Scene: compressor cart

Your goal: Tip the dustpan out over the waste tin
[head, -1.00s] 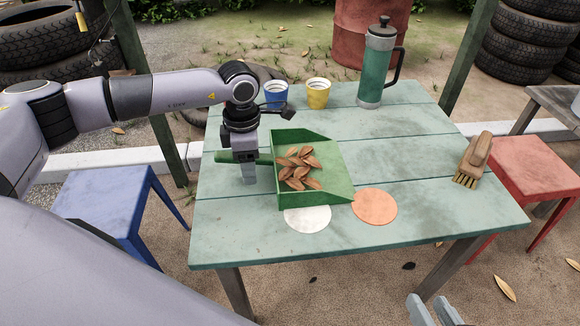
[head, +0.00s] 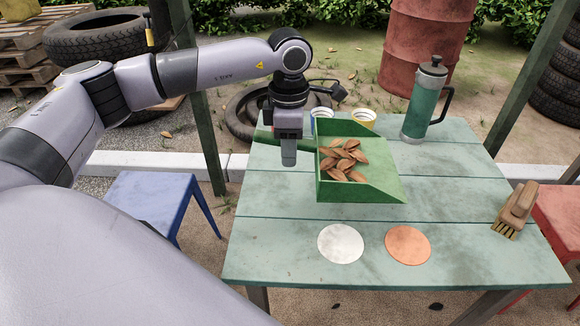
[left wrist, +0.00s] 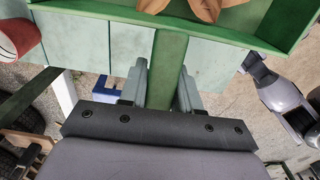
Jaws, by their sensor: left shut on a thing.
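The green dustpan (head: 362,192) holds several brown leaves (head: 343,160). My left gripper (head: 288,158) is shut on its handle (left wrist: 169,65), on the pan's left side. The pan is held above the back half of the table, open edge to the right, and looks roughly level. A blue tin (head: 321,113) and a yellow tin (head: 363,117) stand behind it, partly hidden by the pan. A red round thing (left wrist: 18,38) is cut off in the left wrist view; I cannot tell whether it is the waste tin. My right gripper is not clearly visible.
A green flask (head: 424,100) stands at the back right of the green table (head: 270,235). A brush (head: 516,210) lies at the right edge. A white disc (head: 340,243) and an orange disc (head: 408,245) lie in front. The front left is clear.

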